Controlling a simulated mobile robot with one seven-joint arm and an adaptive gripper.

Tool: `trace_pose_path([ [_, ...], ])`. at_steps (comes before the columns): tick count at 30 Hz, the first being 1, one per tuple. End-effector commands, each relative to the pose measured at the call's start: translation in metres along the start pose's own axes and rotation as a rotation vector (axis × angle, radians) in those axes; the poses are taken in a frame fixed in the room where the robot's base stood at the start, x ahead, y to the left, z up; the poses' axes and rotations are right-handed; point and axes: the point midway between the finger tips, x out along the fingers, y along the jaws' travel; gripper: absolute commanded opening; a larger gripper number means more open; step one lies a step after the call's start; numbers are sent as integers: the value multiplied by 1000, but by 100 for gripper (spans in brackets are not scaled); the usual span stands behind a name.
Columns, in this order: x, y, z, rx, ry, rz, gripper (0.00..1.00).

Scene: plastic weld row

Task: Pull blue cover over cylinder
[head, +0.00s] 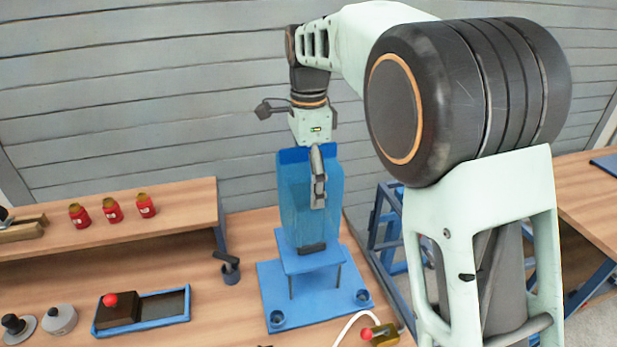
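The blue cover (296,212) is a tall translucent blue housing. It stands upright on a small raised blue platform (313,265) above a blue base plate (275,305). A dark handle-like piece (312,248) sits at its lower front. My gripper (318,198) points down, and its visible fingers overlap the upper front of the cover in the head view. I cannot tell whether they touch it, or whether they are open or shut. No cylinder can be made out clearly inside or behind the cover.
A dark lever fitting (229,267) stands left of the base plate. A blue tray (165,306) carries a dark box with a red knob. Several red jars (112,211) stand on the raised shelf (185,205). A yellow box with a red button (380,335) and white cable lies front right.

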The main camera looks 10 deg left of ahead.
Motion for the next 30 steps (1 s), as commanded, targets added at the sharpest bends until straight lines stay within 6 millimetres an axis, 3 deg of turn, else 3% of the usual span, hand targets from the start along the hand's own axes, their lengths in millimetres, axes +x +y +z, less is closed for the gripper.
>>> trace_pose_path([
  [18, 48, 1, 0, 0, 0, 2, 70],
  [30, 53, 0, 0, 0, 0, 1, 70],
])
